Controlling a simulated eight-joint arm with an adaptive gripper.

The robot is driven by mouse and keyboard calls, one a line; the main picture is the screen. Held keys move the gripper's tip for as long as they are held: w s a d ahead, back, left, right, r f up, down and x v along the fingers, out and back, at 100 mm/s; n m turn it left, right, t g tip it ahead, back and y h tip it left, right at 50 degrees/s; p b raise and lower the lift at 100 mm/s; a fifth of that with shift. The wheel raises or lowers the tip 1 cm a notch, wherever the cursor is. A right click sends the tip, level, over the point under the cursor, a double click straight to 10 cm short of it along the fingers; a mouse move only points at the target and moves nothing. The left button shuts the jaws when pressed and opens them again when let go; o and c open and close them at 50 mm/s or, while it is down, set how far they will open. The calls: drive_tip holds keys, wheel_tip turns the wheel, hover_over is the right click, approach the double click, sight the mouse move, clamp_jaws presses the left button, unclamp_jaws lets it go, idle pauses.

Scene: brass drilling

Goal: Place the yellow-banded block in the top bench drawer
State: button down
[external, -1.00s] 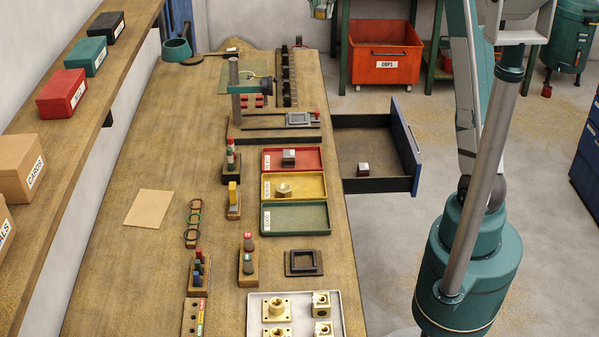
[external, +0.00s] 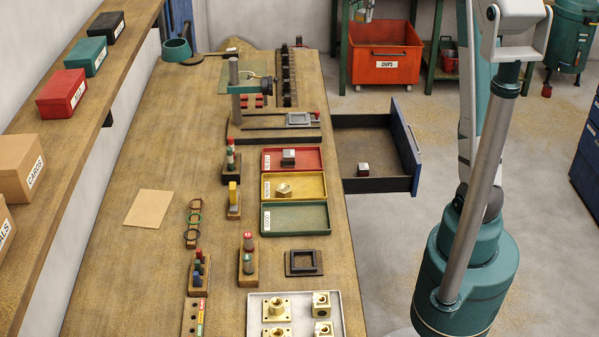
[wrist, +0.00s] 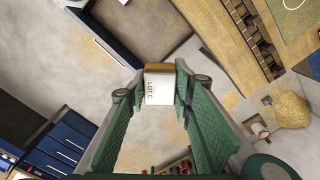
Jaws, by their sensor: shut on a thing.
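My gripper (wrist: 160,88) is shut on a pale block (wrist: 159,92) in the wrist view. The block has a white face lettered LOT C and a yellow-brown strip along its upper edge. In the external view my gripper (external: 362,12) shows small at the top edge, over the red bin; the block is too small to make out there. The open bench drawer (external: 402,140) with a blue front sticks out from the bench's right side. A small metal block (external: 363,169) lies inside. The drawer (wrist: 98,32) also shows at the wrist view's upper left.
The red chips bin (external: 385,52) stands behind the drawer. Red, yellow and green trays (external: 295,219) line the bench's right side; the red one holds a dark block (external: 288,158). A drill stand (external: 236,95) is near the drawer. Much of the drawer floor is bare.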

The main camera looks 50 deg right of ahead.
hover_over(355, 140)
wheel_tip(355, 140, down, 44)
drive_tip(key=shift+a+f, duration=0.1)
idle(0.4)
drive_tip(key=shift+f+b, duration=0.7)
drive_tip(key=shift+f, duration=2.4)
drive_tip(key=shift+f+b, duration=0.45)
drive_tip(key=shift+f, duration=1.45)
drive_tip(key=shift+f, duration=0.1)
drive_tip(key=c, duration=2)
unclamp_jaws()
